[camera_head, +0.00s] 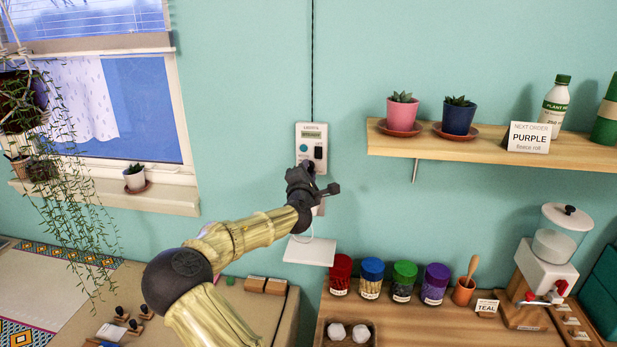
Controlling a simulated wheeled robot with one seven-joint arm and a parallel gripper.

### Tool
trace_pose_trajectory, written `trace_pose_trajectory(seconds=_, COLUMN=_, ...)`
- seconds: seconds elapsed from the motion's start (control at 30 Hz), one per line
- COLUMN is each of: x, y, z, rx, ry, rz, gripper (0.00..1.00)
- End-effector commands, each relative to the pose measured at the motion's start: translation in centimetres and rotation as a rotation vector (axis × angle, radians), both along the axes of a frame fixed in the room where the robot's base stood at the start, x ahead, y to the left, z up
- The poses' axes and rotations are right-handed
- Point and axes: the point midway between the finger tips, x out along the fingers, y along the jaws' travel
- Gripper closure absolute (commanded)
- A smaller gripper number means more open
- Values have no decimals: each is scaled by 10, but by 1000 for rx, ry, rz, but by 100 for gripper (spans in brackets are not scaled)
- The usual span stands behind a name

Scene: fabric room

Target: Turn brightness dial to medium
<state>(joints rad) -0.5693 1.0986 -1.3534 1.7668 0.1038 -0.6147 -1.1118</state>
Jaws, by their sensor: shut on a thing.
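A pale wall panel (312,134) hangs on the teal wall with a cable running up from it. It has a small greenish label or display, a dark button (318,153) on its right side and a small round control to the left of it. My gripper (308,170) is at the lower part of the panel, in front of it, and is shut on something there. The brightness dial itself is hidden behind the gripper, so its setting cannot be read.
A small white shelf (309,251) juts out below the panel. A wooden shelf (480,147) with pots and a bottle is to the right. Several lidded jars (371,278) stand on the bench below. A window and hanging plant are at left.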

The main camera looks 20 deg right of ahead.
Motion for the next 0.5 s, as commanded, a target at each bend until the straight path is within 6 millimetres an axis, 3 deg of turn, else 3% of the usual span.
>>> trace_pose_trajectory(seconds=0.5, x=1, y=2, z=-1, rx=-57, ry=41, rz=4, gripper=96)
